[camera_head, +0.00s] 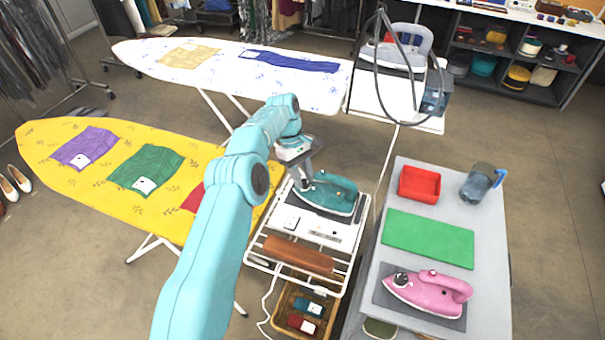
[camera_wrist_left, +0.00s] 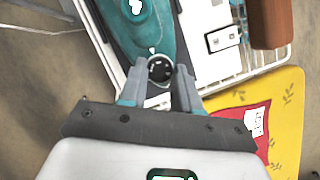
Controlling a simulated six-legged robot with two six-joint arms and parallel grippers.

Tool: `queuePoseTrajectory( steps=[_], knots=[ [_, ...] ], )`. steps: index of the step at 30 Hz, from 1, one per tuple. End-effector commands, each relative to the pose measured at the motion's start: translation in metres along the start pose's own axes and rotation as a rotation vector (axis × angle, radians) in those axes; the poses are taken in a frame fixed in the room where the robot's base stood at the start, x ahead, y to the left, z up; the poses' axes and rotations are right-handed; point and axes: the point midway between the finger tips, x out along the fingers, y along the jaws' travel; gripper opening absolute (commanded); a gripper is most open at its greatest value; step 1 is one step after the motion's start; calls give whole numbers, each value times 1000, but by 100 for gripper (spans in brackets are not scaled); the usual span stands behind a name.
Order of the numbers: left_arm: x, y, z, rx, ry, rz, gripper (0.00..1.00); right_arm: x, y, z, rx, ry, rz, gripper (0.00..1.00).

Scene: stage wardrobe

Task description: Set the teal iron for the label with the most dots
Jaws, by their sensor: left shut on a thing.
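The teal iron (camera_head: 328,194) stands on the white rack at the end of the yellow ironing board (camera_head: 60,137). My left gripper (camera_head: 304,183) is at the iron's near-left end. In the left wrist view its fingertips (camera_wrist_left: 159,72) are closed around the sides of a round dark dial (camera_wrist_left: 160,68) on the teal iron (camera_wrist_left: 135,30). The dial's setting is too small to read. A purple cloth (camera_head: 82,150), a green cloth (camera_head: 150,164) and a red cloth (camera_head: 193,199), partly behind my arm, lie on the yellow board. Labels show, but their dots are not countable.
A brown roll (camera_head: 298,255) lies on the rack. A white board (camera_head: 220,66) stands behind, with another iron (camera_head: 402,48).

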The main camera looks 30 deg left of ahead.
Motion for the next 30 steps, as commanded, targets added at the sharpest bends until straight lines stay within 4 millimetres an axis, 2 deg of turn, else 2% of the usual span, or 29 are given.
queuePoseTrajectory(
  steps=[11, 12, 14, 15, 24, 30],
  knots=[
    [0, 0, 0, 5, 0, -2, 1, 0, 0, 0, 0, 0, 0, 56],
    [0, 0, 0, 4, 0, -2, 35, 0, 0, 0, 0, 0, 0, 56],
    [0, 0, 0, 4, 0, -2, 55, 0, 0, 0, 0, 0, 0, 56],
    [0, 0, 0, 4, 0, -2, 58, 0, 0, 0, 0, 0, 0, 56],
    [-2, 0, 1, 4, 0, -1, 58, -2, -1, 0, 0, 0, 0, 56],
    [-26, -4, 7, 6, 1, -1, 58, -16, -6, 0, 0, 0, 0, 56]
  ],
)
